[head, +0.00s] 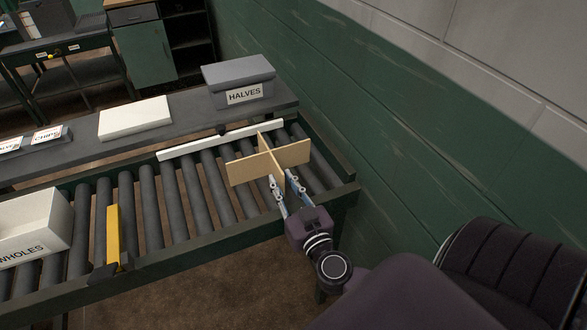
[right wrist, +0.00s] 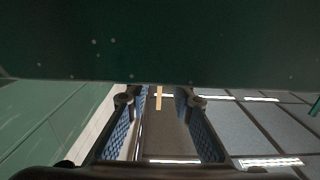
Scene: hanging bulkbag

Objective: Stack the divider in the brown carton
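The divider (head: 246,168) is a cross of tan cardboard panels standing upright at the right end of the roller conveyor. My right gripper (head: 286,182) is at its near side, with its two fingers apart and one near panel end between or just beyond them. In the right wrist view the blue-padded fingers (right wrist: 158,108) are spread, with a thin tan strip (right wrist: 159,97) between them and clear gaps on both sides. I see no brown carton in these views. My left gripper is not in view.
A white box marked WHOLES (head: 38,222) is on the rollers at left, near a yellow bar (head: 113,238). A grey box marked HALVES (head: 240,75) and a white slab (head: 134,118) are on the shelf behind. The green wall (head: 375,130) is close at right. Middle rollers are clear.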

